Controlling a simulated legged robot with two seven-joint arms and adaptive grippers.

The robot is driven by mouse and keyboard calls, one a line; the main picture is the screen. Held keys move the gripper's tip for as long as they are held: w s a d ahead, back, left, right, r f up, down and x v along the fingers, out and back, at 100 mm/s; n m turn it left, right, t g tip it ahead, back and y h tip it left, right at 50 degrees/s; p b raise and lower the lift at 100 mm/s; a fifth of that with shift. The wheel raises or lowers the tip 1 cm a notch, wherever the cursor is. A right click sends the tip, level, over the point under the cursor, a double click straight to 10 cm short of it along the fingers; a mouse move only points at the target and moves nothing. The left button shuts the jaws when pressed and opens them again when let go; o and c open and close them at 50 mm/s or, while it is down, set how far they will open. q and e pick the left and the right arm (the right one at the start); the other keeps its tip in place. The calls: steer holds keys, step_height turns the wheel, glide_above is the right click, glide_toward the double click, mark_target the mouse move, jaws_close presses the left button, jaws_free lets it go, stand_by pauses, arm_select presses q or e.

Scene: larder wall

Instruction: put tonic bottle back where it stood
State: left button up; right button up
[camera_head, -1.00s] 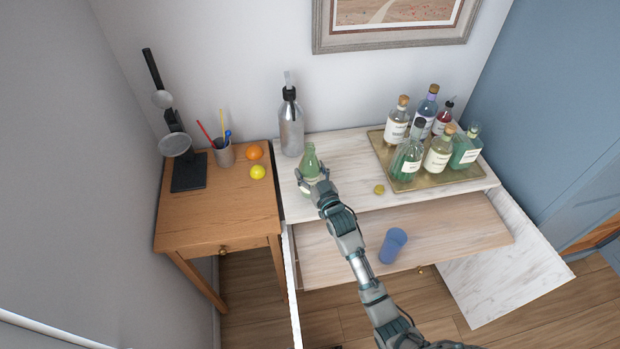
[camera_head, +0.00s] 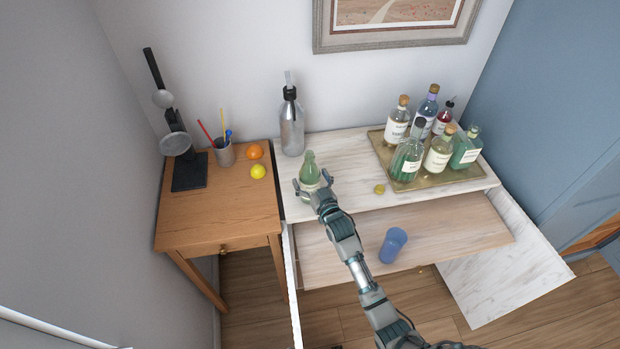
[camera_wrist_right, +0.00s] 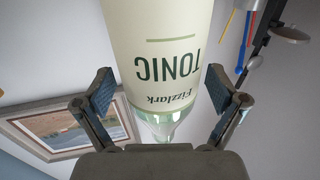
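The tonic bottle (camera_head: 310,168) is pale green and stands upright on the left part of the marble-topped cabinet (camera_head: 346,161). In the right wrist view the bottle (camera_wrist_right: 165,35) shows upside down, with its "Fizzlark TONIC" label facing the camera. In the right wrist view the gripper's fingers (camera_wrist_right: 160,85) are spread, with narrow gaps seen beside the bottle. My left gripper is not in view.
A metal pump bottle (camera_head: 291,125) stands behind the tonic bottle. A gold tray (camera_head: 406,184) with several bottles is at right; a small yellowish piece (camera_head: 380,189) lies nearby. A blue cup (camera_head: 392,245) lies in the open drawer (camera_head: 450,240). A wooden table (camera_head: 225,215) adjoins at left.

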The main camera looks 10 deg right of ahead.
steer(key=shift+r, duration=0.1)
steer(key=v, duration=1.2)
